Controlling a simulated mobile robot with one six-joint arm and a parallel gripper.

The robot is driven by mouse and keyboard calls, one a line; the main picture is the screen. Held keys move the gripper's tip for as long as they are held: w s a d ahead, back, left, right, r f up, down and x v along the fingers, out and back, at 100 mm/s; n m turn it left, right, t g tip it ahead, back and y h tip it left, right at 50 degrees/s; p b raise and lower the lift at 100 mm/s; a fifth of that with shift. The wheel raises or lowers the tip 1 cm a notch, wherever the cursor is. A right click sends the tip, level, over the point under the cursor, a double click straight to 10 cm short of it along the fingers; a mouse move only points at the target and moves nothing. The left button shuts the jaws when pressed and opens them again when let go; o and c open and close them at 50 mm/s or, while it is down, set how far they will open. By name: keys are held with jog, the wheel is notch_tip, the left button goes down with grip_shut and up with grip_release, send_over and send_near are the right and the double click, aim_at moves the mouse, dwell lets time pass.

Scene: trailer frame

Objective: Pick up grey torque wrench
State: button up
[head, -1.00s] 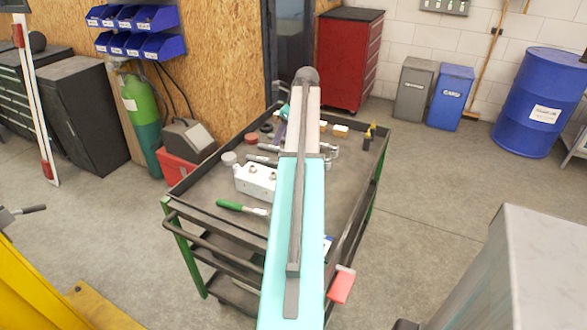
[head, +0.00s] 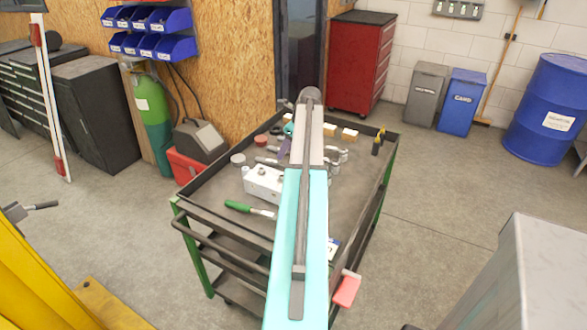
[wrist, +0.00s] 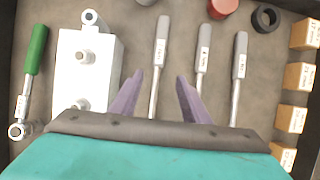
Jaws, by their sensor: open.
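Three grey-handled tools lie side by side on the cart top in the wrist view: a left one (wrist: 162,40), a middle one (wrist: 203,48) and a right one (wrist: 240,52). Each has a slim metal shaft and a small label, too small to read. I cannot tell which is the torque wrench. My gripper (wrist: 158,88) has purple fingers, open and empty. The left tool's shaft shows between the fingers; the middle tool's shaft is just right of the right finger. The tools' near ends are hidden behind my gripper body. In the head view my arm covers part of the tools.
A white box with bolts (wrist: 88,65) and a green-handled tool (wrist: 35,55) lie left. Yellowish blocks (wrist: 292,117) line the right, with a red round piece (wrist: 222,6) and black ring (wrist: 266,17) at top. The cart (head: 225,192) has a raised rim.

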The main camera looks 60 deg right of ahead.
aim_at(279, 163)
jog(key=shift+x, duration=1.3)
jog(key=shift+a+p+x, duration=0.15)
jog(key=shift+p+x, duration=0.2)
jog(key=shift+x, duration=0.55)
jog(key=shift+a+p+x, duration=0.1)
jog(key=shift+p+x, duration=0.2)
jog(key=shift+x, duration=1.45)
jog(key=shift+w+r, duration=0.1)
grip_shut()
